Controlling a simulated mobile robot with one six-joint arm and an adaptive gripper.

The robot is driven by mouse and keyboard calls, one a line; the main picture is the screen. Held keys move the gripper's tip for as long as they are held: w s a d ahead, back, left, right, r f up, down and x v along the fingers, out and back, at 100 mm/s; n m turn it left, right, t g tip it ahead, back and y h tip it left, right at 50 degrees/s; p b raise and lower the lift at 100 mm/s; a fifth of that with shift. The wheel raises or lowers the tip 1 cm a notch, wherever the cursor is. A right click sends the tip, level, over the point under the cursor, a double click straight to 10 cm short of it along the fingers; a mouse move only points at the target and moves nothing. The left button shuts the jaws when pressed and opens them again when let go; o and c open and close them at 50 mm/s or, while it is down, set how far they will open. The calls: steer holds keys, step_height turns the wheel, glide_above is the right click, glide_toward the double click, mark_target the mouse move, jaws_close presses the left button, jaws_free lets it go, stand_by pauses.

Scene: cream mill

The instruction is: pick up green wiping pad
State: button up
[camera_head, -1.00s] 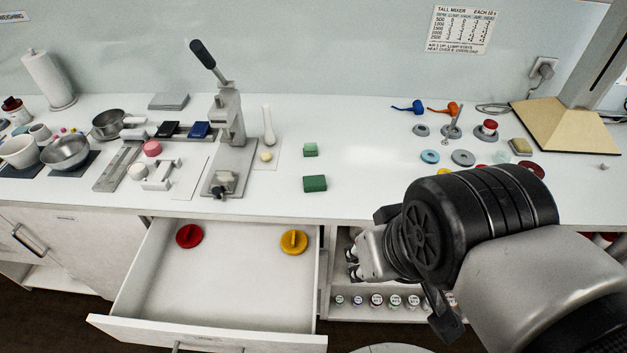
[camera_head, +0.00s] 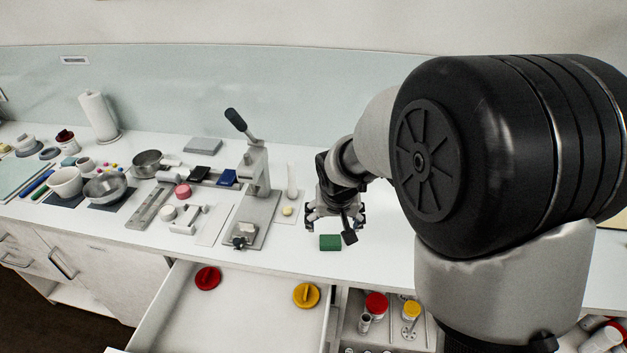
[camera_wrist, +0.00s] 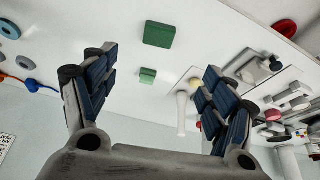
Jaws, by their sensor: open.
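Two green blocks lie on the white counter. The larger, darker green block (camera_head: 330,242) is near the counter's front edge and also shows in the wrist view (camera_wrist: 158,35). A smaller, lighter green block (camera_wrist: 147,76) lies apart from it; in the head view my gripper hides it. I cannot tell which one is the wiping pad. My gripper (camera_head: 335,222) is open and empty, over the counter just behind the dark block in the head view. In the wrist view both blocks show between the lines of its spread fingers (camera_wrist: 157,66), and the fingers appear to touch neither.
A lever press (camera_head: 257,190) and a white pestle-like tool (camera_head: 292,180) stand left of my gripper. An open drawer (camera_head: 235,300) below holds a red knob (camera_head: 207,278) and a yellow knob (camera_head: 306,295). My arm hides the counter's right side.

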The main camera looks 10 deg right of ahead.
steer(key=b, duration=0.3)
glide_toward(330, 240)
steer(key=x, duration=0.2)
steer(key=shift+a+f, duration=0.1)
steer(key=shift+f, duration=0.2)
steer(key=shift+d+b+x, duration=0.2)
steer(key=shift+b+x, duration=0.65)
steer(key=shift+x, duration=2.3)
steer(key=shift+w+r, duration=0.1)
steer(key=shift+c, duration=0.5)
steer(key=c, duration=0.8)
steer(key=shift+r, duration=0.1)
